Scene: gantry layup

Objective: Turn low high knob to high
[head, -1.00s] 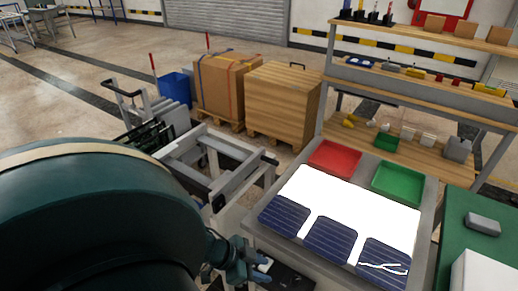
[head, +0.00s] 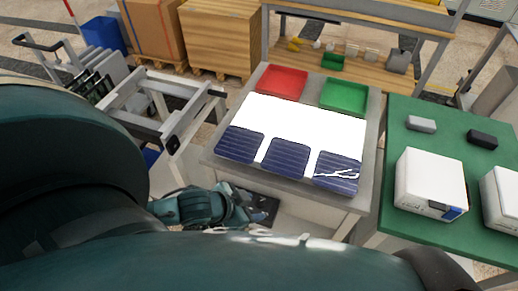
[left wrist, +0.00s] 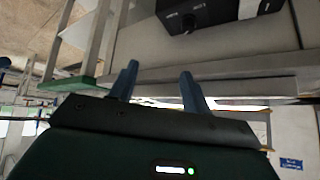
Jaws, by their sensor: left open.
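My left gripper (head: 262,218) is beside the front edge of the table, low down, and partly hidden by my own arm. In the left wrist view its two blue fingers (left wrist: 160,86) stand apart with nothing between them. A black box (left wrist: 215,14) with small white lettering and a pale panel shows at the top of that view, apart from the fingers. A dark object (head: 268,205) shows by the gripper in the head view. My right gripper is not in view.
The table (head: 362,190) holds a red tray (head: 277,82), a green tray (head: 344,94), a white sheet (head: 305,122) and dark blue solar cells (head: 286,157). A green bench (head: 397,133) with white boxes (head: 430,180) stands at right. A metal cart (head: 160,98) stands left.

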